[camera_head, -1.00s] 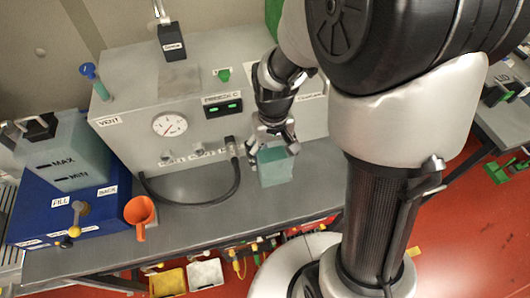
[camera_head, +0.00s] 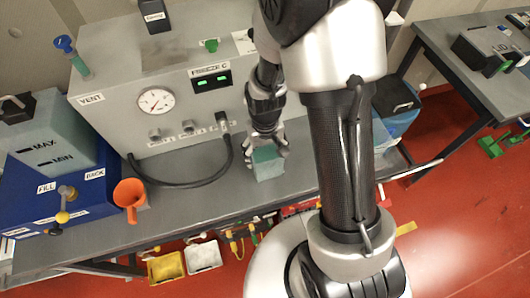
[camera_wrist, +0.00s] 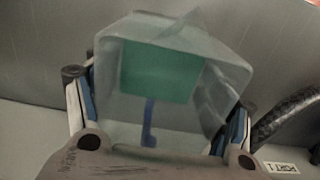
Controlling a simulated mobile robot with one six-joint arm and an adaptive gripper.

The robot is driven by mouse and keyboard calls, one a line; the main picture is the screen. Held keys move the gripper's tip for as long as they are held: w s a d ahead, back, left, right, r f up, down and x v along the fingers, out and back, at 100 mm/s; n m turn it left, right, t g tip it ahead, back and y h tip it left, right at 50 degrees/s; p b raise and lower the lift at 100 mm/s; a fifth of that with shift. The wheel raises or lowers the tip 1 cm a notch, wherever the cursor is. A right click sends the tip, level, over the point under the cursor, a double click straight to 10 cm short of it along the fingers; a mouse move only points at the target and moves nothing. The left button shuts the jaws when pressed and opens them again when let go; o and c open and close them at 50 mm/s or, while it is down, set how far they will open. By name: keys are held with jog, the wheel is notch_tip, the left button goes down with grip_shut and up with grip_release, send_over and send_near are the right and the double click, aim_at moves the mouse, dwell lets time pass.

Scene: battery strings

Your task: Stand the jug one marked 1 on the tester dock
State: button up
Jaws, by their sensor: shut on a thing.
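My gripper (camera_head: 265,143) is shut on a small clear jug (camera_head: 268,164) with teal liquid in it, in front of the grey tester at its right part. In the wrist view the jug (camera_wrist: 150,115) sits between the fingers, with a teal patch and a blue stroke on it; I cannot read the stroke surely as a 1. Whether the jug's base touches the bench is unclear. The grey tester (camera_head: 115,80) has a gauge, a green display marked FREEZE C and ports along its front. I cannot pick out a separate dock.
A black hose (camera_head: 190,185) loops from a port over the bench (camera_head: 190,208), left of the jug. An orange funnel (camera_head: 130,193) and a blue box (camera_head: 85,205) with a MAX/MIN tank (camera_head: 60,145) stand further left. A blue container (camera_head: 395,115) is at right.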

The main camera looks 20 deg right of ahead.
jog(key=shift+f, duration=0.15)
jog(key=o, duration=1.5)
